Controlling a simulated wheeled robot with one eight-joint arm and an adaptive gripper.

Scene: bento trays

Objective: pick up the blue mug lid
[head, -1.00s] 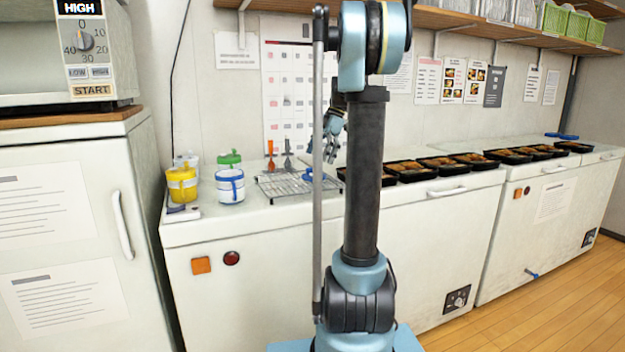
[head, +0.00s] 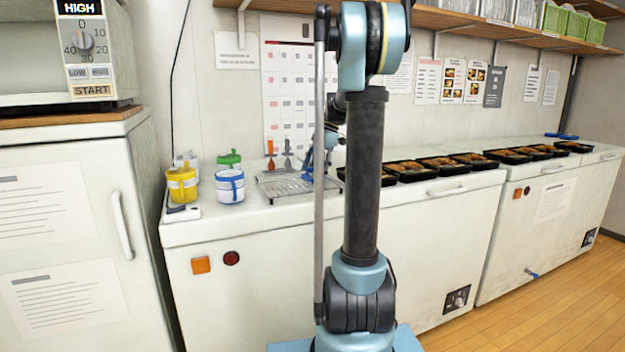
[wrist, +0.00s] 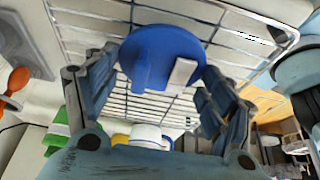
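The blue mug lid (wrist: 163,42) is a round disc with a raised tab, at the top middle of the wrist view, against the wire rack (wrist: 100,22). My gripper (wrist: 160,68) has its two fingers spread, one on each side of the lid. No clear grip on it shows; contact at the edges cannot be told. In the head view my gripper (head: 322,162) is low over the rack (head: 275,189), partly hidden by my arm, and the lid is barely distinguishable there.
Black food trays (head: 405,172) line the counter to the right.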

